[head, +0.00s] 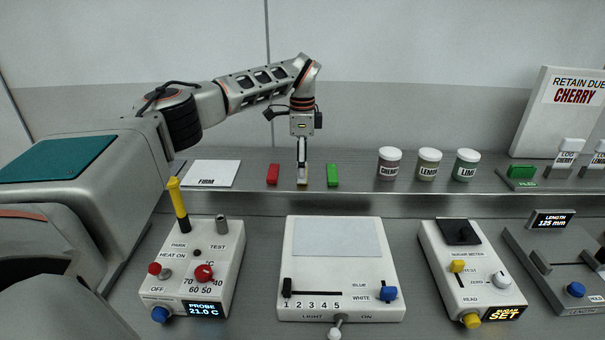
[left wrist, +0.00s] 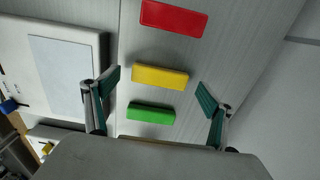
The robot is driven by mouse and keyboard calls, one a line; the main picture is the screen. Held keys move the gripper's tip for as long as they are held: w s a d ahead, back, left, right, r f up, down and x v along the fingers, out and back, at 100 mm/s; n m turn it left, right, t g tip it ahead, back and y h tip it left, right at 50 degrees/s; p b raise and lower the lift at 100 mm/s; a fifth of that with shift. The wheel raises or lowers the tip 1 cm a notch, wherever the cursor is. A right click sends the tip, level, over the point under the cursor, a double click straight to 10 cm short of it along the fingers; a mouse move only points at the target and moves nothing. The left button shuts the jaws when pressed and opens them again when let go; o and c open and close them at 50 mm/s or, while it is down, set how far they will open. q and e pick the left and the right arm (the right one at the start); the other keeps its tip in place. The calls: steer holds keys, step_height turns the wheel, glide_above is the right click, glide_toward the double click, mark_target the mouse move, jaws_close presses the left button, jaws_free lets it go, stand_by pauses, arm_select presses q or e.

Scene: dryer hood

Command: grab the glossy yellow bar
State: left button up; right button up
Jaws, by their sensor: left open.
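The glossy yellow bar (left wrist: 160,76) lies on the grey surface between a red bar (left wrist: 174,18) and a green bar (left wrist: 151,113) in the left wrist view. My left gripper (left wrist: 158,85) is open, with one finger off each end of the yellow bar and a gap at both ends. In the head view my left gripper (head: 302,172) points straight down over the back shelf and hides most of the yellow bar. The red bar (head: 273,174) is to its left and the green bar (head: 333,175) to its right. My right gripper is not in view.
A white FIRM card (head: 211,173) lies left of the bars. Three lidded jars, including the CHERRY-side jar (head: 389,163), stand to the right. Below the shelf edge are a probe box (head: 225,255), a light box (head: 340,296) and a sugar meter (head: 480,284).

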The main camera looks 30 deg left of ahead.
arm_select(q)
steer(key=shift+f, duration=0.5)
steer(key=c, duration=1.2)
steer(key=shift+r, duration=0.15)
